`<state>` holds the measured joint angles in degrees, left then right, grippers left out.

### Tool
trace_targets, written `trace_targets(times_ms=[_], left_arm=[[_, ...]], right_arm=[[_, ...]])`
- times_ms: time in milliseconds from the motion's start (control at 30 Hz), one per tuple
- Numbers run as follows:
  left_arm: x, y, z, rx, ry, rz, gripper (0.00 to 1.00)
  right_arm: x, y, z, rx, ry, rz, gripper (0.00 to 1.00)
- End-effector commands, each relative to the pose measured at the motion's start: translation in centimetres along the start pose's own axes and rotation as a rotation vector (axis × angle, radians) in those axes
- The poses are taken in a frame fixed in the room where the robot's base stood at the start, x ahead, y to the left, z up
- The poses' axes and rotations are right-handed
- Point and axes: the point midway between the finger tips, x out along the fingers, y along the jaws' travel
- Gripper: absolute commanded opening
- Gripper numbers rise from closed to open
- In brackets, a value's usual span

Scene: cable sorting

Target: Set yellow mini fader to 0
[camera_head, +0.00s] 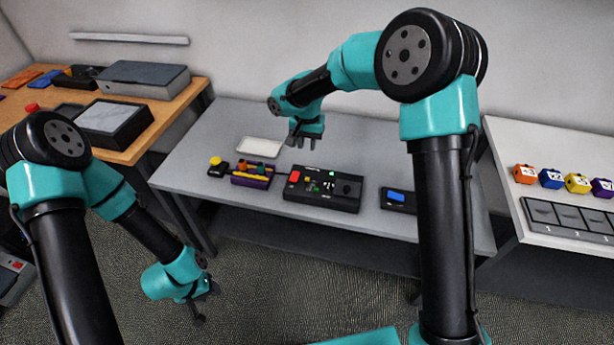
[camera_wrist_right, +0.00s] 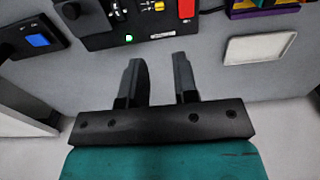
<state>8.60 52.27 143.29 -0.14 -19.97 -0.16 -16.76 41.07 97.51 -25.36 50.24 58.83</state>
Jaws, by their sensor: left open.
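The black control panel (camera_head: 305,203) lies on the grey table; it also shows along the top of the right wrist view (camera_wrist_right: 165,50). My right gripper (camera_head: 305,138) is above the table behind the panel. Its fingers (camera_wrist_right: 160,82) are apart and empty, touching nothing. My left gripper (camera_head: 204,304) hangs open and empty over the floor in front of the table.
A red button (camera_wrist_right: 187,8), a lit green light (camera_wrist_right: 129,38) and a black knob (camera_head: 346,188) are on the panel. A blue-switch box (camera_head: 397,197) stands right of it, a purple holder (camera_head: 250,181) left. A white tray (camera_wrist_right: 260,48) lies behind the holder.

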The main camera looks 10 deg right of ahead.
Motion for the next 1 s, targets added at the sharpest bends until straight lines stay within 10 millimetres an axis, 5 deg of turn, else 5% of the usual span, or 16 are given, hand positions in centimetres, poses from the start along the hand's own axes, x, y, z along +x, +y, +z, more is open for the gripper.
trace_targets(times_ms=[700, 1000], left_arm=[[0.0, 0.0, 0.0, 0.0, 0.0, 0.0, 0.43], [0.0, 0.0, 0.0, 0.0, 0.0, 0.0, 0.43]], right_arm=[[12.3, 0.1, 0.1, 0.001, -0.004, 0.002, 0.28], [15.0, 0.0, 0.1, 0.001, -0.002, 0.0, 0.28]])
